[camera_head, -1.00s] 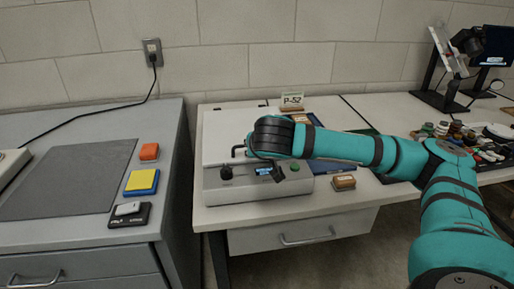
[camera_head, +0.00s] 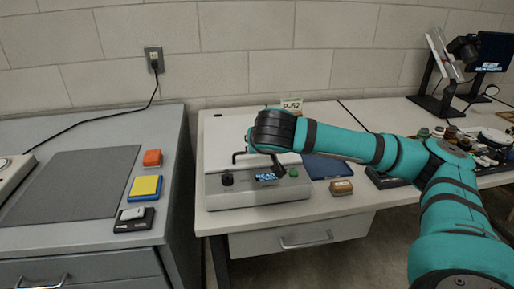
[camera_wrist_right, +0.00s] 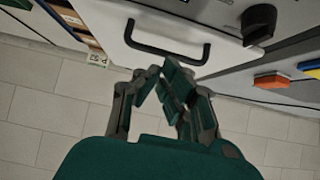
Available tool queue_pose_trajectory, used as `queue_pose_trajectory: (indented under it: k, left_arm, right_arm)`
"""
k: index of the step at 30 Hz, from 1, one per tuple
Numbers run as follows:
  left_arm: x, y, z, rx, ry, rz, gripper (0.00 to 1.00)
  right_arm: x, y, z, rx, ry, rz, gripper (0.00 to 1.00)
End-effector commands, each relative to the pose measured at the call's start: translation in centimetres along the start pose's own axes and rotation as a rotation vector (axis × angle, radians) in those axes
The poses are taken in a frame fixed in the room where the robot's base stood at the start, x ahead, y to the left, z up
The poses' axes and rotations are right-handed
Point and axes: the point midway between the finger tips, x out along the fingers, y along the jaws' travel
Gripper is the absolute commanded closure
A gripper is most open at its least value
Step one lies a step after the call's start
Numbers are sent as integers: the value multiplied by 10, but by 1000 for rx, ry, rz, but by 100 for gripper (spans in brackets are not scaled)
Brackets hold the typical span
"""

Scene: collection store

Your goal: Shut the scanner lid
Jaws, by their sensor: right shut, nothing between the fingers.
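The scanner (camera_head: 258,194) is a pale grey box on the white desk, with a black knob, a lit display and a green button on its front. Its white lid (camera_head: 225,133) appears to lie down over the base; my arm hides part of it, and I cannot tell whether a small gap is left. A black bar handle (camera_wrist_right: 165,45) is on the lid. My right gripper (camera_wrist_right: 165,75) is shut and empty, with its fingertips close to the handle; contact is unclear. In the head view the right gripper (camera_head: 272,130) is above the lid. My left gripper is not in view.
A wooden-topped stamp (camera_head: 341,187) and a dark blue flat item (camera_head: 325,167) lie right of the scanner. A grey cabinet (camera_head: 40,240) on the left holds a dark mat (camera_head: 75,182) and an orange block (camera_head: 152,158). A sign P-52 (camera_head: 291,106) stands behind.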

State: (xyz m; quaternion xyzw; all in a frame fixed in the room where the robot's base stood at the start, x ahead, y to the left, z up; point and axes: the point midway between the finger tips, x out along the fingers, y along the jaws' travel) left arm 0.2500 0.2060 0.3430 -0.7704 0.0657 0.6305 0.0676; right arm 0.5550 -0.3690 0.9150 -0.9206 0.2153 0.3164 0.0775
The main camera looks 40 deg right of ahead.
Motion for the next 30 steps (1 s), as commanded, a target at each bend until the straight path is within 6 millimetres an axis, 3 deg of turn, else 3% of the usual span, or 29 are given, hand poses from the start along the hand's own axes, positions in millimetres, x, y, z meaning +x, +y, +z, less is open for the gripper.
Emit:
queue_pose_trajectory:
  k: [1, 15, 26, 30]
  left_arm:
    - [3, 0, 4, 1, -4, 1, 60]
    - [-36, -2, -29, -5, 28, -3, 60]
    - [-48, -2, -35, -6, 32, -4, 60]
    - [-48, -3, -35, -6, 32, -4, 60]
  right_arm:
    - [-3, 0, -3, 0, -1, 0, 100]
    - [-30, 0, 78, -3, -1, -2, 100]
    - [-38, 1, 92, 0, 0, -1, 100]
    - [-37, -12, 104, 12, -41, -50, 100]
